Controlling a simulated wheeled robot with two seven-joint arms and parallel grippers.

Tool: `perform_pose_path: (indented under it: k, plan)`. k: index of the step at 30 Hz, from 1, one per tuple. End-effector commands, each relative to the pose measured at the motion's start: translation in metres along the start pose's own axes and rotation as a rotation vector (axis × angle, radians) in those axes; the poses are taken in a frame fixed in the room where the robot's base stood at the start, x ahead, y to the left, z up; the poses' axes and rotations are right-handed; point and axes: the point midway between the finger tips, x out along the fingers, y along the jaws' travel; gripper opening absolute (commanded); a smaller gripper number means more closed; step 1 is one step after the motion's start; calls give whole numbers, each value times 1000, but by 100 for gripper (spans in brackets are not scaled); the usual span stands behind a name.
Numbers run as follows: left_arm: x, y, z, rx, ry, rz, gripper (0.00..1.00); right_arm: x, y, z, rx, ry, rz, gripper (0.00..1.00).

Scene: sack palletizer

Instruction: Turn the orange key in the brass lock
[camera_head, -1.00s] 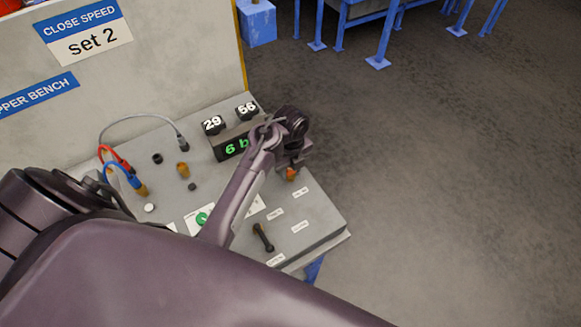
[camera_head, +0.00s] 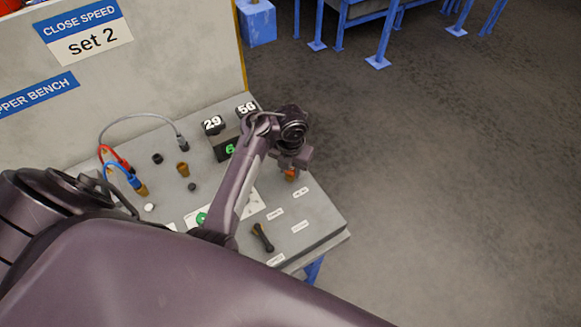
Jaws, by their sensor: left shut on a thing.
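The orange key (camera_head: 291,175) shows as a small orange patch just under my left gripper (camera_head: 291,169), near the right edge of the grey bench panel. My left gripper points down and is shut on the key. The jaws cover most of the key, so its turn angle is hard to read. The brass lock is hidden or too small to make out beneath the key. My right gripper is not in view.
The bench panel (camera_head: 325,228) also carries a black lever (camera_head: 263,237), a green knob (camera_head: 201,218), a display (camera_head: 229,149), and red and blue cable plugs (camera_head: 138,183) at the left. A sign board (camera_head: 180,55) stands behind. Open floor lies to the right.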

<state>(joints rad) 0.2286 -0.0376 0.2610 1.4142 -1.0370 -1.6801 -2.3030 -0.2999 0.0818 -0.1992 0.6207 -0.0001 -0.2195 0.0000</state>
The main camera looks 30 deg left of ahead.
Motion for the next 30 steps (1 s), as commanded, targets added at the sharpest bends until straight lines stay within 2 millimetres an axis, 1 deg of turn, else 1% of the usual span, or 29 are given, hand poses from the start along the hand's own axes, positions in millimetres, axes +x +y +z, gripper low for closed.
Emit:
perform_pose_path:
  k: [2, 4, 9, 16, 19, 27, 28, 30]
  plan:
    - [-1, -1, 1, 53, -2, -1, 10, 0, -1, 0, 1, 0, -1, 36]
    - [-1, -1, 1, 146, -2, -2, 10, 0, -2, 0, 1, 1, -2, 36]
    - [-1, -1, 1, 429, -2, -1, 10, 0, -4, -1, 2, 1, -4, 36]
    - [-1, -1, 1, 642, -1, 0, 10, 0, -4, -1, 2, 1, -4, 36]
    - [0, -1, 0, 691, -1, 0, 10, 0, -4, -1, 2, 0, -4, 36]
    - [0, 0, 0, 686, -1, 0, 10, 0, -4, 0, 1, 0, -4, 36]
    - [0, 0, 0, 686, -1, 0, 35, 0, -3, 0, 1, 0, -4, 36]
    - [0, 0, 0, 685, -1, 0, 44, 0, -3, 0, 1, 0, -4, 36]
